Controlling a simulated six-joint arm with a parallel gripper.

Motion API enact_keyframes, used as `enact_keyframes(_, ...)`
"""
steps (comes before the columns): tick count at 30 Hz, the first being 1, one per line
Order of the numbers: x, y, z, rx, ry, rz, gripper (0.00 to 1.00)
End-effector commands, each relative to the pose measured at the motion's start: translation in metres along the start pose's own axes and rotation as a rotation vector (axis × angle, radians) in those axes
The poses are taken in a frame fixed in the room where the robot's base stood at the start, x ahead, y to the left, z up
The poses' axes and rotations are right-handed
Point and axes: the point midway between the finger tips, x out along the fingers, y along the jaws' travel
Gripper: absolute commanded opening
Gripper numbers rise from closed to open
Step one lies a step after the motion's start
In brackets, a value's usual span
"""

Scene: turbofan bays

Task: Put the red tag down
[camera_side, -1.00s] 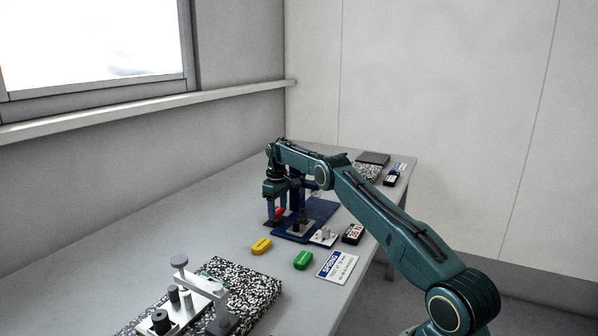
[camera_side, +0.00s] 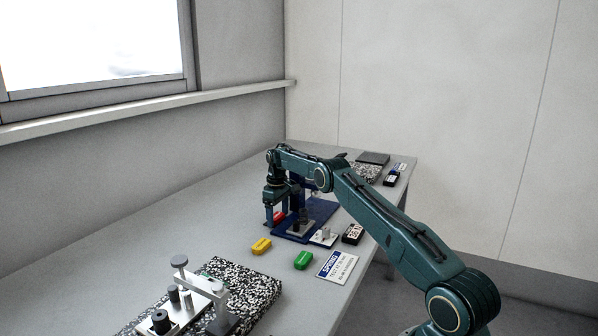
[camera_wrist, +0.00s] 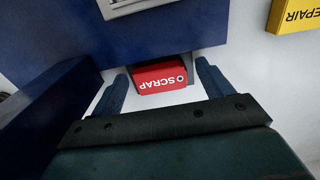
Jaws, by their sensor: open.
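The red tag (camera_wrist: 162,78), marked SCRAP, lies between the fingers of my gripper (camera_wrist: 160,88) in the wrist view, with a gap on each side. My gripper is open. The tag's far side is close to the edge of the dark blue fixture (camera_wrist: 185,30); I cannot tell if they touch. In the side view the red tag (camera_side: 280,216) shows partly behind my gripper (camera_side: 275,217), low over the grey bench, left of the blue fixture plate (camera_side: 318,212).
A yellow tag (camera_side: 261,246) and a green tag (camera_side: 303,260) lie nearer on the bench, with a white printed card (camera_side: 337,267) and a black box (camera_side: 352,234) to their right. A speckled plate (camera_side: 248,286) with a metal fixture stands in front. The bench left of my gripper is clear.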

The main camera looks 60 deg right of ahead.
Motion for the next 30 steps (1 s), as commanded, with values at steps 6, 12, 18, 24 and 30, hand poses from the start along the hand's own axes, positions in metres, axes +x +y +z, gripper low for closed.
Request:
enact_keyframes(6,-0.006,0.0,0.0,0.0,0.001,0.001,0.79)
enact_keyframes(12,-0.025,0.001,-0.001,0.0,0.003,0.002,0.79)
enact_keyframes(18,-0.052,0.001,-0.001,0.0,0.004,0.002,0.79)
enact_keyframes(24,-0.069,0.001,-0.001,0.0,0.002,0.001,0.79)
enact_keyframes(30,-0.077,0.0,0.0,0.0,0.001,0.0,0.79)
